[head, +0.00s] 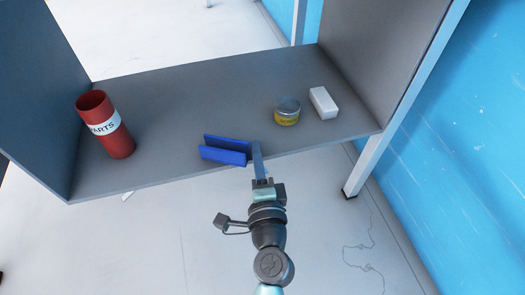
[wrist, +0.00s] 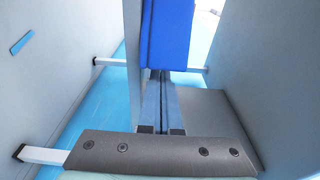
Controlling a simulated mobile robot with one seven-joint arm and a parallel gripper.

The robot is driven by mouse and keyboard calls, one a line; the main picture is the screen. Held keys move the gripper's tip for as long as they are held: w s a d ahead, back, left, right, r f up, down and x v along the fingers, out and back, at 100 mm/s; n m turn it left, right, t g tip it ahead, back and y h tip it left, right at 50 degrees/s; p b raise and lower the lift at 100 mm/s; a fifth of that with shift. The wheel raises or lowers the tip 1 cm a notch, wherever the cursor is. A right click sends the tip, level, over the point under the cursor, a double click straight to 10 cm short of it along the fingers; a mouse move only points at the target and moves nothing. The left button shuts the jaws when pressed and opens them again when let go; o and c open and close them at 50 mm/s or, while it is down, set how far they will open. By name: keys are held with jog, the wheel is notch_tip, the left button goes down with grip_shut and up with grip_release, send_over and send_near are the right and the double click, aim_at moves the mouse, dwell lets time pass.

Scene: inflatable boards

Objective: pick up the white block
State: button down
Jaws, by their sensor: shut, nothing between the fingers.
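The white block (head: 323,103) lies on the grey shelf (head: 185,150) toward its right side, in the head view. My gripper (head: 256,148) is at the shelf's front edge, left of and nearer than the block, and apart from it. In the wrist view my gripper's fingers (wrist: 159,78) are together with nothing between them. The block is not seen in the wrist view.
A blue channel-shaped piece (head: 224,150) is just left of my fingers and fills the top of the wrist view (wrist: 167,30). A yellow-labelled tin (head: 287,111) stands close left of the block. A red PARTS cylinder (head: 105,125) stands at left. Side panels bound the shelf.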

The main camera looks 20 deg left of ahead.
aim_at(236, 161)
jog(key=shift+s+a, duration=1.65)
jog(key=shift+s, duration=0.05)
